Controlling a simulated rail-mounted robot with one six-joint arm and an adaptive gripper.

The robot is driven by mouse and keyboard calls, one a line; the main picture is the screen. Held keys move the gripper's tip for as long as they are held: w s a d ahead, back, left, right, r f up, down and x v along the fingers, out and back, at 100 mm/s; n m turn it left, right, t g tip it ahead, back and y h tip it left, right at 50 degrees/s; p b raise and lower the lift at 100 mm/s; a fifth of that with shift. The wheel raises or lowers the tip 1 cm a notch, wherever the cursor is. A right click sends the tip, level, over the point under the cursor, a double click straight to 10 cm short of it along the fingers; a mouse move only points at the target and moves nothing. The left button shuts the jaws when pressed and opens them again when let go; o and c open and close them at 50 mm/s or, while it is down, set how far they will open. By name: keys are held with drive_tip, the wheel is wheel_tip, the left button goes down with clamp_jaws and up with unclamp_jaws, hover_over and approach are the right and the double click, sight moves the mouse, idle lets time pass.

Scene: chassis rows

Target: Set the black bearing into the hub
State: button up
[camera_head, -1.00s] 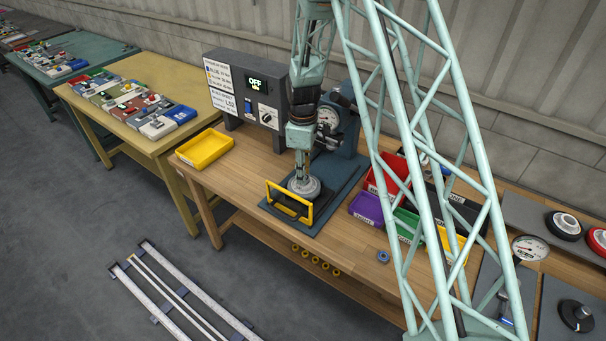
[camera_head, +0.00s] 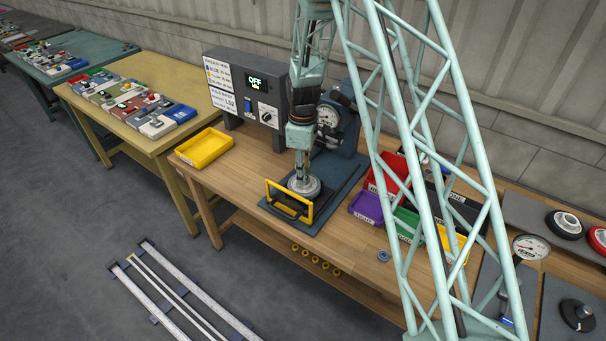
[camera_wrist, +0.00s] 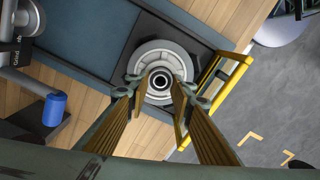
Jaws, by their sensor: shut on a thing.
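The hub is a grey round wheel-like part (camera_head: 304,190) in a dark fixture with a yellow handle on the blue base plate. In the wrist view the hub (camera_wrist: 163,50) shows as a pale ring from above. My gripper (camera_head: 303,176) points down over the hub's middle. In the wrist view my gripper (camera_wrist: 161,88) has its two fingers either side of a small dark ring, the black bearing (camera_wrist: 160,82), and is shut on it. The bearing appears centred over the hub bore. I cannot tell how deep it sits.
The yellow handle (camera_head: 289,210) stands in front of the hub. A grey control box (camera_head: 246,98) reads OFF. A yellow tray (camera_head: 204,148) is at left; red (camera_head: 388,172), purple (camera_head: 366,207) and green bins are at right. A blue ring (camera_head: 384,255) lies near the bench's front edge.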

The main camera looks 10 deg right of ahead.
drive_tip(key=shift+f, duration=0.15)
drive_tip(key=o, duration=1)
drive_tip(key=shift+c, duration=0.2)
drive_tip(key=shift+r, duration=0.25)
drive_tip(key=shift+r, duration=3.55)
